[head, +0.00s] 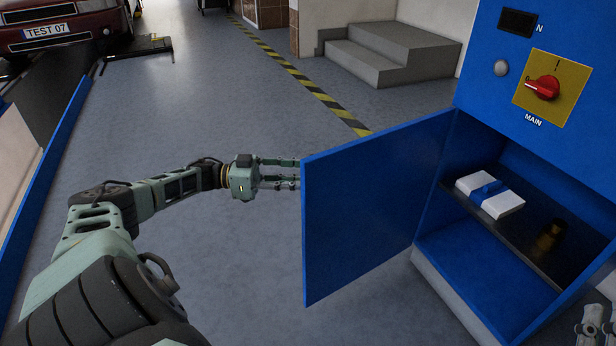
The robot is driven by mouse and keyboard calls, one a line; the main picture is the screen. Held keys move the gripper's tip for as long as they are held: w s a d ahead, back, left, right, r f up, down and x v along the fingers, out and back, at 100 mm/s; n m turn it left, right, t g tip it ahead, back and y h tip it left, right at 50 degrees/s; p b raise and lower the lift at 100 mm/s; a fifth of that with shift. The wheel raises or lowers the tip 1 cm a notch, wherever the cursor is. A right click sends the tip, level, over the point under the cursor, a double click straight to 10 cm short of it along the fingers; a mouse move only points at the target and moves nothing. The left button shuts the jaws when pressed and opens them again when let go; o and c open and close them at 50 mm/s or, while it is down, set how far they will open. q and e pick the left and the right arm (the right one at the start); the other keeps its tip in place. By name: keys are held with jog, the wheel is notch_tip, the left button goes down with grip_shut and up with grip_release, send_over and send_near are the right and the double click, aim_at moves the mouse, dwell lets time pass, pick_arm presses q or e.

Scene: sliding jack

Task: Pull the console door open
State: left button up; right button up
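The blue console (478,130) stands at the right. Its blue door (365,205) is swung wide open on its left side, showing the shelf inside. My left gripper (290,174) is level with the door's free edge. Its fingers reach that edge and their tips may pass behind the panel, so I cannot tell whether they touch or grip it. The fingers look spread apart. My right gripper (592,325) is only partly in view at the lower right corner, in front of the console, and its fingers are cut off or unclear.
The shelf (510,238) holds a white packet with a blue band (489,194) and a dark brass-like cylinder (550,236). A red switch (543,88) is above. Grey steps (390,52) and a red car (62,22) stand behind. The floor left of the door is clear.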

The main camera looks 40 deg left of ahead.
pick_arm(q)
jog(key=v, duration=0.8)
jog(key=shift+s, duration=0.1)
